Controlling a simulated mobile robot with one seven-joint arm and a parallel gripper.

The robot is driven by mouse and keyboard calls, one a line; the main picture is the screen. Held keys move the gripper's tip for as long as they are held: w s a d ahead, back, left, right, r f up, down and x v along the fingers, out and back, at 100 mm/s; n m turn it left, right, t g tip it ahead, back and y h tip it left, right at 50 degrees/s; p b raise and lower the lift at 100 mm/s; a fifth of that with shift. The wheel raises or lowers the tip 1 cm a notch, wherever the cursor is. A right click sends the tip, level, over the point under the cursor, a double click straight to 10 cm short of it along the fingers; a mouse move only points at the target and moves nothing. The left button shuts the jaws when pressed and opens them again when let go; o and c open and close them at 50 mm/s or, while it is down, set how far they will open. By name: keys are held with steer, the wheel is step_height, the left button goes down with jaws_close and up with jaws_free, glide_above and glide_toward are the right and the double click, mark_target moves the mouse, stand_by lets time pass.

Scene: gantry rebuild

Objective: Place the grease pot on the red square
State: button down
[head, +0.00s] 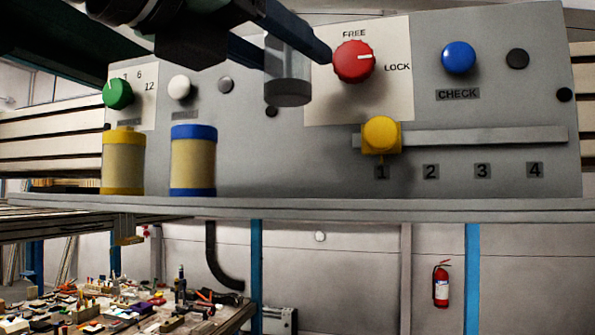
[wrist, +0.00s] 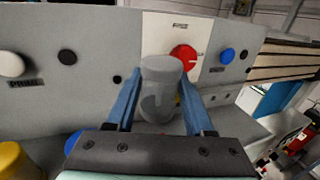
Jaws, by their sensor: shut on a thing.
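A grey cylindrical pot (head: 288,88), likely the grease pot, is held upright between the two blue fingers of my gripper (head: 295,60). It hangs in front of the grey panel, well above the ledge. The wrist view shows the pot (wrist: 160,95) between the fingers, clear of the surface.
A yellow-banded canister (head: 124,162) and a blue-banded canister (head: 193,162) stand on the ledge (head: 300,207) at left. A yellow slider knob (head: 381,135) sits at mark 1 on its rail. Green, white and blue knobs project from the panel. The ledge right of the blue-banded canister is clear.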

mark_target(287, 102)
step_height(287, 102, down, 5)
steer(key=shift+w+p, duration=0.15)
steer(key=shift+p, duration=0.45)
steer(key=shift+s+f+p, duration=0.25)
steer(key=shift+f+p, duration=0.05)
steer(key=shift+f, duration=0.3)
steer(key=shift+f+p, duration=0.35)
steer(key=shift+f, duration=0.55)
steer(key=shift+w+f, duration=0.15)
steer(key=shift+f, duration=0.25)
steer(key=shift+f, duration=0.2)
steer(key=shift+c, duration=1.4)
jaws_free()
